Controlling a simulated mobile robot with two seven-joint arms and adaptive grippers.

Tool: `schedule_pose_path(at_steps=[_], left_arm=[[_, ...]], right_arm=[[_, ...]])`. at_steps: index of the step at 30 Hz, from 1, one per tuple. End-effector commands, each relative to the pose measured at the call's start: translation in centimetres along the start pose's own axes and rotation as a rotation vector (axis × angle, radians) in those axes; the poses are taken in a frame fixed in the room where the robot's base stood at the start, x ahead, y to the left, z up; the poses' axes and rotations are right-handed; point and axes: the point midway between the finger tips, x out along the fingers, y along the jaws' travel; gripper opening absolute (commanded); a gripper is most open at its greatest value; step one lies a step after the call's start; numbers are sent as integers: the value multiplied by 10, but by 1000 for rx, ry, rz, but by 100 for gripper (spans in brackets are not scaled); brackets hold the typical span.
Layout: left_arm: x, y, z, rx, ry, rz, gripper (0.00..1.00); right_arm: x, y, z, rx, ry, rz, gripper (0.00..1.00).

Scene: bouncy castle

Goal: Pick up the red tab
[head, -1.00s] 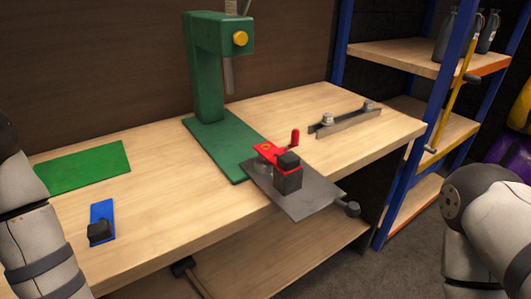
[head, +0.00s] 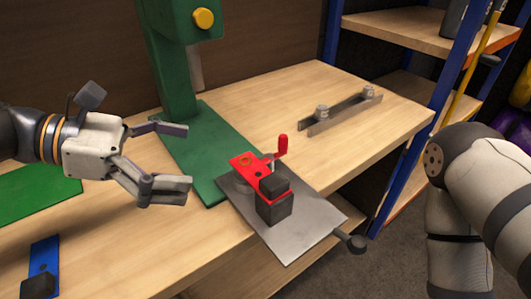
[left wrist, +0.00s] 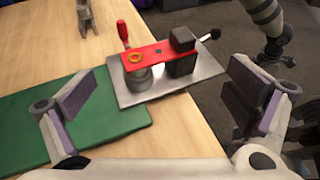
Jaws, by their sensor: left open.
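The red tab (head: 245,164) is a flat red strip with an orange ring on it. It sits above a grey metal plate (head: 310,222), with a black block (head: 273,198) at its near end and a red-handled lever (head: 282,147) beside it. In the left wrist view the red tab (left wrist: 154,53) lies beyond and between the spread fingers. My left gripper (head: 187,160) is open and empty, above the bench to the left of the tab and apart from it. My right arm shows at the right edge, but its gripper is not in view.
A green drill press (head: 170,60) stands behind the tab on a green base (head: 190,150). A metal bar with bolts (head: 342,112) lies at the back right. A blue piece with a black block (head: 42,265) lies at the front left. Shelves (head: 400,35) stand at the right.

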Motion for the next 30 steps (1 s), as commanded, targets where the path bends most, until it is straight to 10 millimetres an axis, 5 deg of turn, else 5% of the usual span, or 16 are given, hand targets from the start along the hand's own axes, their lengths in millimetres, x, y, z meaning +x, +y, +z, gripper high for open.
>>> schedule_pose_path(at_steps=[6,18,26,30], left_arm=[[53,-1,-12,-18,8,-14,98],[113,-5,1,-10,6,-9,98],[117,-4,6,-4,3,-3,98],[117,-4,6,-4,3,-3,68]], right_arm=[[31,1,22,0,-96,4,0],[51,2,33,-2,-147,7,0],[51,2,33,-2,-146,7,0],[51,2,33,-2,-145,7,0]])
